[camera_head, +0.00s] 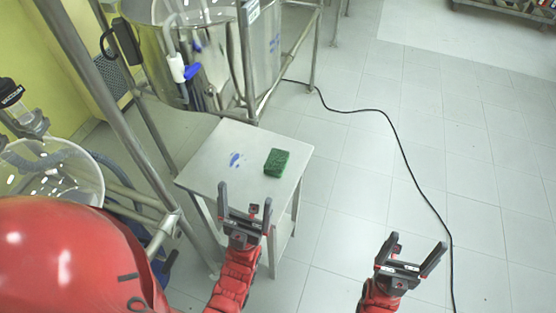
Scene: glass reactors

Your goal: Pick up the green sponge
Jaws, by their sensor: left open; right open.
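The green sponge (277,162) lies on the top of a small metal table (216,156), near its right side. My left gripper (244,198) is open and empty. In the picture it shows just below the sponge, over the table's front edge, and apart from the sponge. My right gripper (416,248) is open and empty, further right and lower in the picture, with the tiled floor behind it. Nothing covers the sponge.
Blue marks (243,160) are on the tabletop left of the sponge. A metal frame with a glass vessel (195,60) stands behind the table. A black cable (395,135) runs across the floor (350,200) at right. A sloping metal post (110,105) stands at left.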

